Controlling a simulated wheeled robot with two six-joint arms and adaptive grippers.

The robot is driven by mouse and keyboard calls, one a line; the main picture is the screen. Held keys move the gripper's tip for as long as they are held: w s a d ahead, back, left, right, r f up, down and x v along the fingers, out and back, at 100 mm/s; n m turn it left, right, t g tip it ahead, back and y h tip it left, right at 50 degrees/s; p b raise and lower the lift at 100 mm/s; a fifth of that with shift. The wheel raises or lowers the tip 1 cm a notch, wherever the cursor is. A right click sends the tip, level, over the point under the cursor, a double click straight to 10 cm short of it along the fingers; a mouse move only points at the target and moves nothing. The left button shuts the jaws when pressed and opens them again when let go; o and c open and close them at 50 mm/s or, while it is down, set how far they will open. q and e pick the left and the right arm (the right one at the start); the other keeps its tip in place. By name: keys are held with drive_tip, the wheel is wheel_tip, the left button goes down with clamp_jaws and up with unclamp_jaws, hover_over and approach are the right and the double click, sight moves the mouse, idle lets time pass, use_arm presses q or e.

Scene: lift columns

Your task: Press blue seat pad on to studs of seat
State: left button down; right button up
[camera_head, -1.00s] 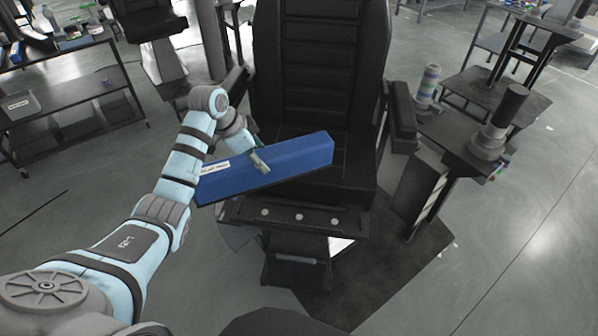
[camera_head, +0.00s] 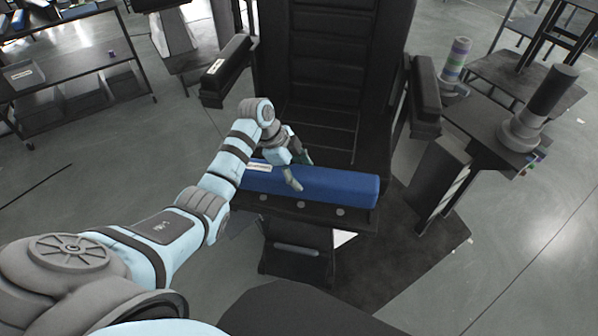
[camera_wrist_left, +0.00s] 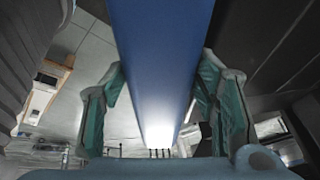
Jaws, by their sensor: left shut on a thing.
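The blue seat pad (camera_head: 335,187) is a long blue block with a white label at its left end. It lies lengthwise over the front part of the black seat (camera_head: 318,135), just behind the front edge with its round studs (camera_head: 301,205). I cannot tell whether it touches the seat or hangs just above it. My left gripper (camera_head: 300,175) is shut on the pad near its middle-left. In the left wrist view the pad (camera_wrist_left: 160,60) runs between the two green-lined fingers (camera_wrist_left: 160,110). Any studs under the pad are hidden. My right gripper is not in view.
Armrests (camera_head: 228,68) (camera_head: 424,88) flank the seat at left and right. A side table with a grey and black cylinder (camera_head: 540,105) and a striped stack (camera_head: 455,62) stands at right. A dark shelf (camera_head: 75,80) is at far left. The floor at lower right is open.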

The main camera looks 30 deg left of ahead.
use_arm(q)
drive_tip(key=shift+f+b, duration=0.35)
drive_tip(key=shift+f, duration=0.25)
drive_tip(key=shift+s+d+f+b, duration=0.15)
drive_tip(key=shift+f+b, duration=0.35)
drive_tip(key=shift+b, duration=0.3)
drive_tip(key=shift+f, duration=0.25)
drive_tip(key=shift+f+b, duration=0.45)
drive_tip(key=shift+f, duration=0.5)
drive_tip(key=shift+r, duration=0.1)
drive_tip(key=shift+s, duration=0.2)
drive_tip(key=shift+s+a+f+p, duration=0.25)
drive_tip(key=shift+s+f+p, duration=0.1)
drive_tip(key=shift+f+p, duration=0.1)
drive_tip(key=shift+s+f, duration=0.1)
